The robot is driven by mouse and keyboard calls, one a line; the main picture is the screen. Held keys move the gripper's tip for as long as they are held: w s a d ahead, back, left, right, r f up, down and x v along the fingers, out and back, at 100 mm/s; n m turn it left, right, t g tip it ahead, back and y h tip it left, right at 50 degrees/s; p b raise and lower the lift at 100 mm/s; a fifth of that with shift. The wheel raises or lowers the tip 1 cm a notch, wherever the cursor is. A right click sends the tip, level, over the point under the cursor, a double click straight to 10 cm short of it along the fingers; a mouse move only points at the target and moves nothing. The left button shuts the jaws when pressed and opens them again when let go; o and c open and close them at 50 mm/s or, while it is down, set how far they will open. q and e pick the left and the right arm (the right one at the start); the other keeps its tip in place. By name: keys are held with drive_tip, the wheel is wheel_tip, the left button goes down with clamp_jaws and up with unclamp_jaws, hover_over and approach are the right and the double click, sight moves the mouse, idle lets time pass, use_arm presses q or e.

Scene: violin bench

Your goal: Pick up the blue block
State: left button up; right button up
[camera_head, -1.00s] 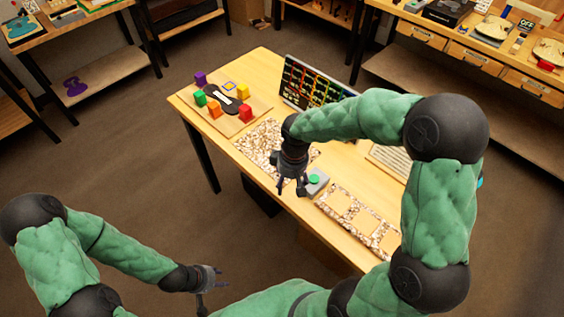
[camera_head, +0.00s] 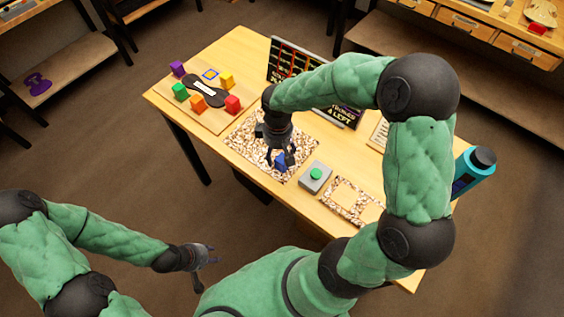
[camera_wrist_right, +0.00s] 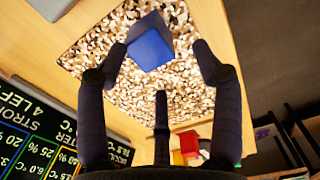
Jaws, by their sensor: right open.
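The blue block (camera_head: 281,161) sits on the brown-and-white patterned mat (camera_head: 245,137) on the table. It also shows in the right wrist view (camera_wrist_right: 151,45), near the top, ahead of my right gripper. My right gripper (camera_head: 279,163) is over the mat at the block, its fingers pointing down and partly covering it. In the right wrist view the fingers (camera_wrist_right: 160,60) are spread wide, with the block beyond and between their tips. No grip on the block shows. My left gripper (camera_head: 208,256) hangs away from the table at lower left, with its fingers apart and empty.
A wooden board (camera_head: 213,121) with purple, green, orange, yellow and red blocks is at the table's left. A grey box with a green button (camera_head: 316,175) stands right of the mat. A dark sign (camera_head: 290,62) and a teal bottle (camera_head: 473,170) are behind and right.

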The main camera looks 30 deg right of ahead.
sight(282, 158)
drive_tip(key=f, duration=0.1)
drive_tip(key=f+b, duration=0.1)
drive_tip(key=f, duration=0.1)
drive_tip(key=s+d+f, duration=0.1)
drive_tip(key=f, duration=0.1)
drive_tip(key=shift+s+b, duration=0.1)
drive_tip(key=shift+b, duration=0.3)
drive_tip(key=shift+f, duration=0.25)
drive_tip(key=shift+r, duration=0.1)
drive_tip(key=c, duration=1)
